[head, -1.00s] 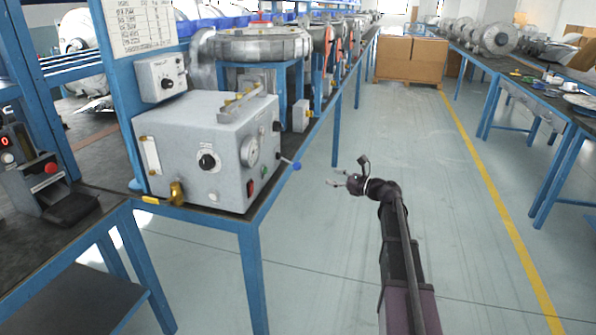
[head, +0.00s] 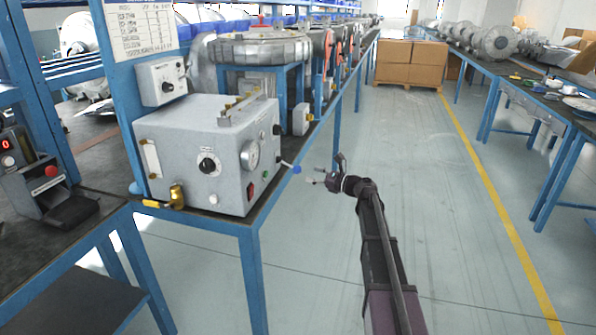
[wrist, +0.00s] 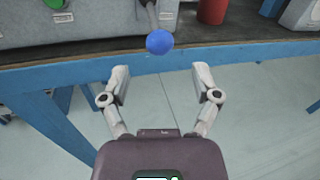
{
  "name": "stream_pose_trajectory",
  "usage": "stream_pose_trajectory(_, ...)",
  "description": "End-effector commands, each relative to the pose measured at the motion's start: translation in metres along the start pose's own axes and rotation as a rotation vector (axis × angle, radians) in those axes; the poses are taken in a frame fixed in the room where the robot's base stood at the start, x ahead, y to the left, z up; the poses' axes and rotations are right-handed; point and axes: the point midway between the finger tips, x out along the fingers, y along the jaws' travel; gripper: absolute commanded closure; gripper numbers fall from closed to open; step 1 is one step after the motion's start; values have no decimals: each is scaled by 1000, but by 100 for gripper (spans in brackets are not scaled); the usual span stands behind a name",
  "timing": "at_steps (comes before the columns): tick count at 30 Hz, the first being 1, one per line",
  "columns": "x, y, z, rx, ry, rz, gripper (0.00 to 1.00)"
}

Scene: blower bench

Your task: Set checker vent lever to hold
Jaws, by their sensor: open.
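The checker is a grey box (head: 190,135) on the near bench, with a black knob, a round gauge and a red button on its face. A lever with a blue ball end (head: 297,169) sticks out from its right side, over the bench edge. In the wrist view the blue ball (wrist: 159,41) is ahead of the jaws, near the middle. My gripper (head: 312,177) is open and empty, just right of the ball in the head view. In the wrist view my gripper (wrist: 161,78) has its fingers spread on either side of the ball's line, apart from it.
A yellow brass valve (head: 177,196) sits at the checker's front left corner. A small control box (head: 160,79) is on the post behind. The blue bench edge (wrist: 230,54) runs below the ball. The aisle floor (head: 420,160) to the right is clear.

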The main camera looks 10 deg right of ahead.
Motion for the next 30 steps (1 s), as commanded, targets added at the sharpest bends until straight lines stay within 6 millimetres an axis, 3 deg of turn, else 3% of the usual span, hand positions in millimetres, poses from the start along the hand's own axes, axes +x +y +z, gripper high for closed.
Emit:
stream_pose_trajectory(6,35,0,0,0,0,3,20)
stream_pose_trajectory(12,54,0,0,0,0,1,20)
stream_pose_trajectory(26,62,0,0,0,0,0,20)
stream_pose_trajectory(27,62,0,0,0,0,0,23)
stream_pose_trajectory(30,62,0,0,0,0,0,53)
